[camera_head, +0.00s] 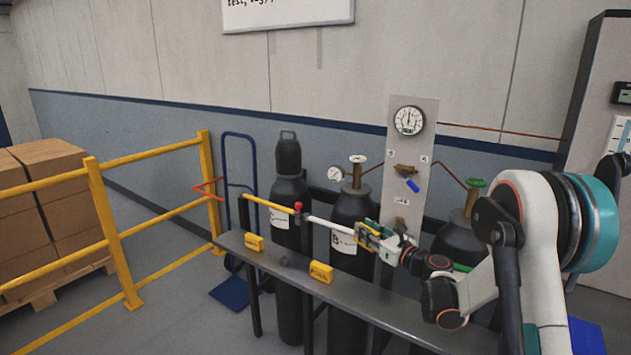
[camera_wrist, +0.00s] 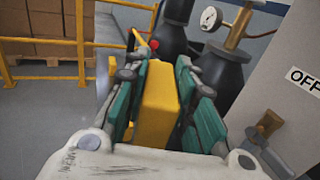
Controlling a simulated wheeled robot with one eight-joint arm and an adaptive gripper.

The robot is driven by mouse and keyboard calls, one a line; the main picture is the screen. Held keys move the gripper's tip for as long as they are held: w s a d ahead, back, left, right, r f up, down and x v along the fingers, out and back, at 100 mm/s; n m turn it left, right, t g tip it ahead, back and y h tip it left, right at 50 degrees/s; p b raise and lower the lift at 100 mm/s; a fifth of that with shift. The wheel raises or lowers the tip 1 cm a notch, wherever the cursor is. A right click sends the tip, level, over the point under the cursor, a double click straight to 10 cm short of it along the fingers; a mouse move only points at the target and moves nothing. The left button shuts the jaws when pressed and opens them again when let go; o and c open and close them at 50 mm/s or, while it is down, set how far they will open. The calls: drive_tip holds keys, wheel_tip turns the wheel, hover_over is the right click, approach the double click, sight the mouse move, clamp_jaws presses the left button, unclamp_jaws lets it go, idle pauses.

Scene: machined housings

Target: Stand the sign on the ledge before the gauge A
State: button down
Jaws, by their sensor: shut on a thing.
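My gripper (camera_head: 374,233) is in front of the gauge panel, above the grey ledge (camera_head: 385,313). In the wrist view, its teal fingers (camera_wrist: 158,95) are shut on a yellow sign (camera_wrist: 160,100), whose front is turned away. Two other yellow signs stand on the ledge: one at left (camera_head: 254,242) and one nearer the middle (camera_head: 320,271). A round gauge (camera_head: 409,120) sits high on the grey panel. A smaller gauge (camera_head: 335,173) is on a cylinder valve and also shows in the wrist view (camera_wrist: 211,18). I cannot read which gauge is A.
Dark gas cylinders (camera_head: 290,190) stand behind the ledge. A yellow and white bar (camera_head: 330,225) with a red knob runs above it. The panel has a brass valve (camera_head: 406,170) and an OFF label (camera_wrist: 305,80). A yellow railing (camera_head: 110,230) stands at left.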

drive_tip(key=s+d+r+m+t+h, duration=0.2)
drive_tip(key=s+m+h, duration=0.4)
drive_tip(key=s+h, duration=0.3)
drive_tip(key=shift+s+r+m+t+h, duration=0.3)
drive_tip(key=shift+s+r+t+h, duration=0.15)
drive_tip(key=shift+s+r, duration=0.45)
